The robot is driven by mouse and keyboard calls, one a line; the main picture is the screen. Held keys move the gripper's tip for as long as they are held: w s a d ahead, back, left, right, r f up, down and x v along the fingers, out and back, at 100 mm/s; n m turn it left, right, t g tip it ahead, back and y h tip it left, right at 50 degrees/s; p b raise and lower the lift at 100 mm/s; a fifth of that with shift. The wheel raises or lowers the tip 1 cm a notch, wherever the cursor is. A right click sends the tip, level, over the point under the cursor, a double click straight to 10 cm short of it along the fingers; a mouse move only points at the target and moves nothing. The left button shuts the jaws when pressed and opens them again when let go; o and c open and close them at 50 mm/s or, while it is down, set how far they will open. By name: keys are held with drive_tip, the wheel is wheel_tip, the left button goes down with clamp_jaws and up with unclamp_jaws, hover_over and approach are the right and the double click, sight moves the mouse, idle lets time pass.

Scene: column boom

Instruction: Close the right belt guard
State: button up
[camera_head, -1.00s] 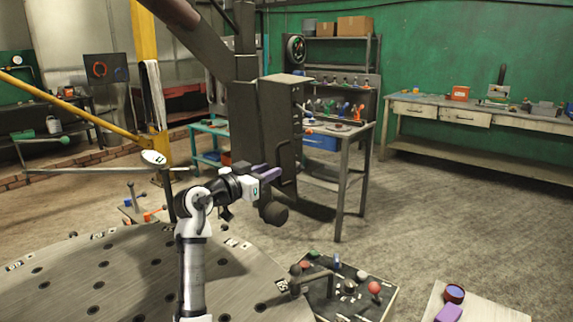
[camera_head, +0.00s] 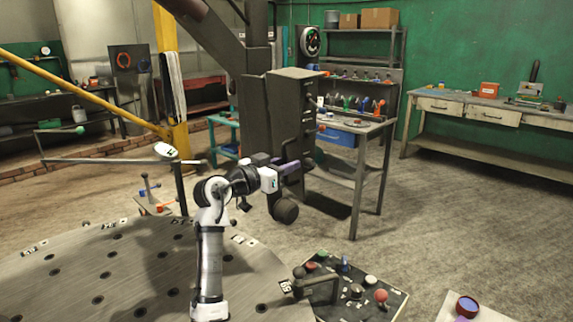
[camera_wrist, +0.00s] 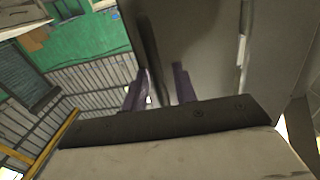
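A tall dark box-shaped housing (camera_head: 284,115) stands on my column's near side, with a narrow panel and a bar handle on its right side (camera_head: 309,125). I take this panel for the belt guard, but I cannot tell left from right guard or how far it stands open. My gripper (camera_head: 290,167) has purple fingers and is at the lower part of the housing. In the wrist view the fingers (camera_wrist: 160,90) are apart, in front of a grey panel (camera_wrist: 205,45). A dark vertical edge runs near the left finger; contact cannot be told.
A control box with coloured knobs (camera_head: 350,290) stands at the front right. A round perforated table (camera_head: 130,270) fills the front left. A workbench with tools (camera_head: 365,128) stands behind the housing, and a long bench (camera_head: 470,105) lines the green wall.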

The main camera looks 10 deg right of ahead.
clamp_jaws()
drive_tip(key=shift+d, duration=0.1)
